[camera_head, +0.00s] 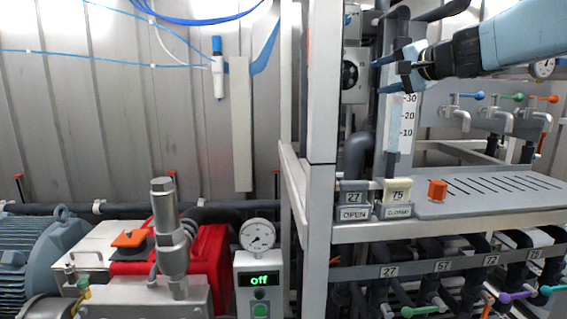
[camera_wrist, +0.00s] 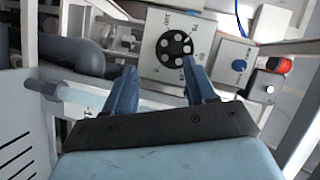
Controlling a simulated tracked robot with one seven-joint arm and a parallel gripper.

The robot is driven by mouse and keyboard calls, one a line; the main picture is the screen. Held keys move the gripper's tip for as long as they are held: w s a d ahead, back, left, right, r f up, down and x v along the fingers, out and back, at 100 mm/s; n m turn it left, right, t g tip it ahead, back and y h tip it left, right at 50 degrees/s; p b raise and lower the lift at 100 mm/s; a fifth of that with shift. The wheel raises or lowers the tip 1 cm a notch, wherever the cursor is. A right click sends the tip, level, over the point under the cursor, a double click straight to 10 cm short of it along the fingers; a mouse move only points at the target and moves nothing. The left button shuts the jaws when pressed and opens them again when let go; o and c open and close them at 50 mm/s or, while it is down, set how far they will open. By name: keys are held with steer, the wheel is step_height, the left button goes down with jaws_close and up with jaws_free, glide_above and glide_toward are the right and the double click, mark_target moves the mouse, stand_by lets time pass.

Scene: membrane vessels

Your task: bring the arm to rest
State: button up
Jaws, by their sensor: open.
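My gripper (camera_head: 386,73) is at the upper right in the head view, at the end of my blue arm, which comes in from the right edge. Its two blue fingers are apart with nothing between them. In the wrist view my gripper (camera_wrist: 157,88) also shows open and empty. Beyond the fingertips is a light panel with a round black dial (camera_wrist: 174,48). The dial panel (camera_head: 355,75) shows in the head view just left of the fingers. I cannot tell how far the fingertips are from it.
A scale tube (camera_head: 396,125) stands just below my gripper. Taps (camera_head: 455,113) line the right side. A white frame post (camera_head: 322,120) stands left of the gripper. A box reading "off" (camera_head: 259,281) is lower left.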

steer(key=s+a+f+n+g+h, duration=0.1)
steer(key=s+a+f+n+g, duration=0.25)
steer(key=s+f, duration=0.35)
steer(key=s+a+f+n+g, duration=0.2)
steer(key=s+a+f+n, duration=0.15)
steer(key=s+f, duration=0.4)
steer(key=s+d+f+n+g+h, duration=0.1)
steer(key=s+f+n+g+h, duration=0.1)
steer(key=s+f+h, duration=0.3)
steer(key=shift+s+d+f+g, duration=0.3)
steer(key=shift+s+f+g, duration=0.35)
steer(key=shift+s+f, duration=2.2)
steer(key=shift+w+f, duration=0.9)
